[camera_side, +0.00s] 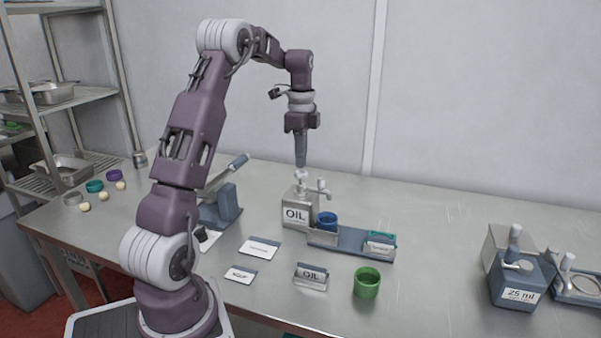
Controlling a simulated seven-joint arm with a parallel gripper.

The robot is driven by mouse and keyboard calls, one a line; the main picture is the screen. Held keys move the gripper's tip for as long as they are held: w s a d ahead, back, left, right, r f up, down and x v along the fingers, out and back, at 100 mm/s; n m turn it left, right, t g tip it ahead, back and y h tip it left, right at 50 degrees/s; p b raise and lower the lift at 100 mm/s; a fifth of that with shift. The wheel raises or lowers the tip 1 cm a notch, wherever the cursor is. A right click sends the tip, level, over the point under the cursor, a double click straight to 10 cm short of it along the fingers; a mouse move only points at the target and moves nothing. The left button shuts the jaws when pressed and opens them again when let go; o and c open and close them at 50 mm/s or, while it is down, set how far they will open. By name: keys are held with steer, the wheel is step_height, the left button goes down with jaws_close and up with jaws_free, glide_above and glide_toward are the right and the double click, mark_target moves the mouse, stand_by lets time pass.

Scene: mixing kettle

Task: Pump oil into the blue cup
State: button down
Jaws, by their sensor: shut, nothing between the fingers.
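The oil dispenser (297,215) is a metal box labelled OIL with a pump head and spout on top, near the middle of the table. The blue cup (326,220) stands just right of it, at the left end of a blue-grey tray (345,242), near the spout. My gripper (301,168) is shut and empty, pointing straight down over the pump head. It is at or just above the pump's top; I cannot tell whether they touch.
A green cup (367,283) and a small OIL sign (311,276) stand in front of the tray. White cards lie to the left. A lever device (222,205) is behind my arm. A 25 ml dispenser (516,275) stands at right. The table between tray and dispenser is clear.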

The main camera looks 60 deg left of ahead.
mark_target(301, 172)
stand_by(1.6)
steer(key=shift+f, duration=0.1)
steer(key=shift+f, duration=1.75)
steer(key=shift+r, duration=1.9)
steer(key=shift+r, duration=2.5)
